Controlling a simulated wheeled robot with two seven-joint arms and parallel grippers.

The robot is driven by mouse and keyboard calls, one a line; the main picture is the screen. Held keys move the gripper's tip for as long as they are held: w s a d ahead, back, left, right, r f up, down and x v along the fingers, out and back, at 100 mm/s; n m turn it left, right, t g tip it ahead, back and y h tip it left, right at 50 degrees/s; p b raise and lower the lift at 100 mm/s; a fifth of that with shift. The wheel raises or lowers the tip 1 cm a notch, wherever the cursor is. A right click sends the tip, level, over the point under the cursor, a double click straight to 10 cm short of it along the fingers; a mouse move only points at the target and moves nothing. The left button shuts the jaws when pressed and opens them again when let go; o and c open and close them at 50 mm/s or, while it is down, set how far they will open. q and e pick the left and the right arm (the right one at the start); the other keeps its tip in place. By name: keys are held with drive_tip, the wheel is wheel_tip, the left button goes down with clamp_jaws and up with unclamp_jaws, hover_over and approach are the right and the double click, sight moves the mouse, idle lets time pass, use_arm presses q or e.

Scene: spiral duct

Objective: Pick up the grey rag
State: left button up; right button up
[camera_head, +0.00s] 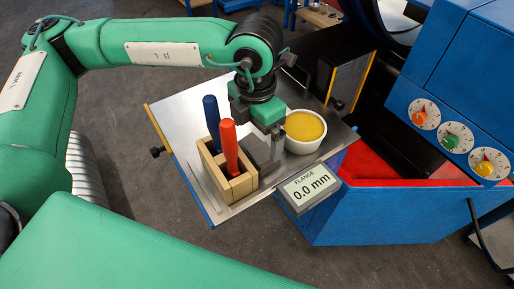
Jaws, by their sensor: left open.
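The grey rag (257,150) appears as a dark grey patch on the metal tray (182,119), between a wooden holder and a white tub. My left gripper (272,142) points down over the right side of the rag. It is open, and part of the rag is hidden behind the gripper and the holder. I cannot tell whether the fingertips touch the rag. My right gripper is not in view.
The wooden holder (239,188) carries a blue-handled tool (211,115) and a red-handled tool (229,142) close to the rag. The tub of yellow paste (305,128) stands right of the gripper. A "FLANGE 0.0 mm" display (311,187) sits at the tray's front right; a blue machine (455,90) stands beyond.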

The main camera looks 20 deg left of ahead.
sight(256, 148)
use_arm(q)
wheel_tip(256, 148, down, 3)
drive_tip(key=shift+s+d+f+p, duration=0.1)
drive_tip(key=shift+p, duration=0.55)
drive_tip(key=shift+f, duration=0.35)
drive_tip(key=c, duration=0.8)
drive_tip(key=shift+r, duration=0.1)
drive_tip(key=shift+r, duration=0.1)
